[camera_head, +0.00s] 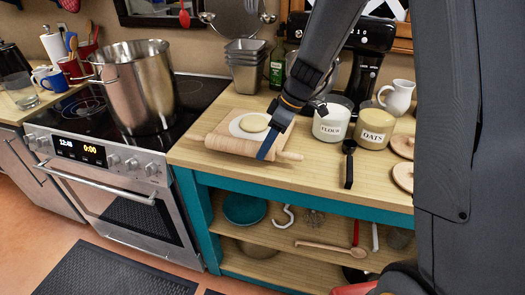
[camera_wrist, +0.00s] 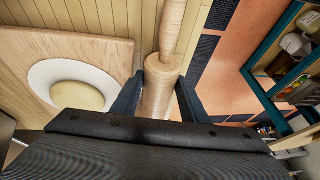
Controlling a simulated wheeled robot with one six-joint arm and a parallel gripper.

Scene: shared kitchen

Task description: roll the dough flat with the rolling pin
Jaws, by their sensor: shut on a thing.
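The pale rolling pin (camera_head: 235,147) lies along the front of the work board, on the near side of the dough. My gripper (camera_head: 266,151) is shut on the pin toward its right end. In the wrist view the pin's barrel (camera_wrist: 160,92) sits between both fingers, and a handle (camera_wrist: 172,28) points up the picture. The dough (camera_head: 255,123) is a thick, round, cream disc on a white round patch (camera_head: 236,128). The dough (camera_wrist: 78,95) also shows in the wrist view, apart from the pin. My gripper hides part of the pin.
The flour jar (camera_head: 331,120) and oats jar (camera_head: 374,128) stand right of the board. A black-handled utensil (camera_head: 349,165) lies near the counter's front edge. A large steel pot (camera_head: 138,90) is on the stove to the left. Metal tins (camera_head: 243,70) and a green bottle (camera_head: 278,68) stand behind.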

